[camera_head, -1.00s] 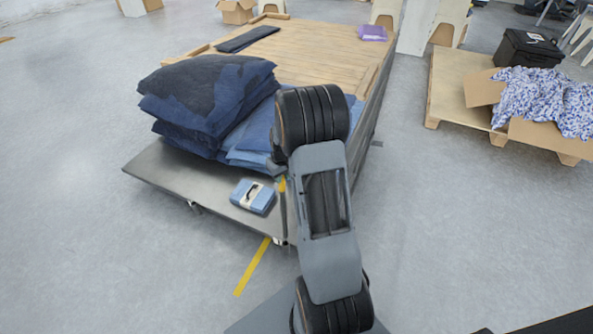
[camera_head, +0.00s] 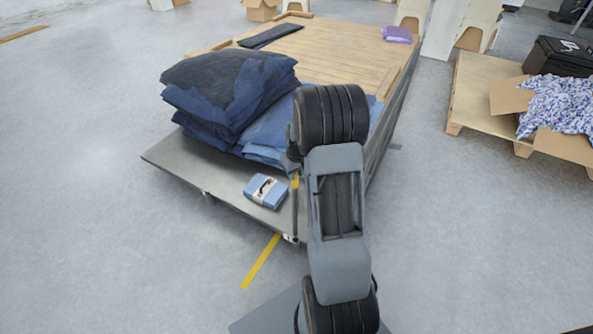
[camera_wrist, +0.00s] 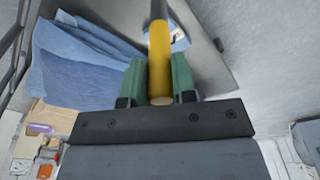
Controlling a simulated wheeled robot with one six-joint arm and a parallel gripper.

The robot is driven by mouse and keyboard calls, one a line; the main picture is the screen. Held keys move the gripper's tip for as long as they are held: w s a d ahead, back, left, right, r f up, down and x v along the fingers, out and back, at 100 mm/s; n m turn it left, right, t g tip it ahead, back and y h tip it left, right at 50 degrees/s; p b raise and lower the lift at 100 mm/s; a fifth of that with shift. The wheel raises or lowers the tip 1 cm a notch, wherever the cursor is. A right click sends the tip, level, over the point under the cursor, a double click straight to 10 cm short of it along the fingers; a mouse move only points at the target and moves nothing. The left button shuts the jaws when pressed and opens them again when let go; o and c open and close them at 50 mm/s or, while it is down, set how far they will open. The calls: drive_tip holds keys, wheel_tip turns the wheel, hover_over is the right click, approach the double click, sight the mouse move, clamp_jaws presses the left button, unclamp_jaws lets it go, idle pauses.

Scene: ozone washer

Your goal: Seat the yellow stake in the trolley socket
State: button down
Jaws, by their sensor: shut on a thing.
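My gripper (camera_wrist: 159,80) is shut on the yellow stake (camera_wrist: 159,48), with a green finger on each side of its yellow end. In the head view the yellow part of the stake shows as a small patch beside my arm. Its dark shaft runs down, roughly upright, to the front corner of the trolley (camera_head: 185,172). The socket is not clearly visible. A small metal fitting shows at that corner, close to the shaft's lower end. I cannot tell whether the shaft is in a socket or only in front of it.
Dark blue folded cloths (camera_head: 225,85) and lighter blue ones are stacked on the trolley. A small blue pack (camera_head: 266,190) lies near its front edge. A wooden pallet (camera_head: 482,92) with an open box stands at right. The floor at left is clear.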

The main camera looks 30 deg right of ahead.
drive_tip(key=shift+f+b, duration=1.5)
drive_tip(key=shift+f, duration=0.75)
wheel_tip(320, 180, down, 10)
drive_tip(key=b, duration=0.8)
drive_tip(key=shift+f, duration=0.25)
idle(3.0)
drive_tip(key=c, duration=0.8)
unclamp_jaws()
drive_tip(key=shift+c, duration=0.2)
wheel_tip(320, 180, up, 14)
drive_tip(key=s+p, duration=0.1)
drive_tip(key=p, duration=0.2)
drive_tip(key=shift+s, duration=0.4)
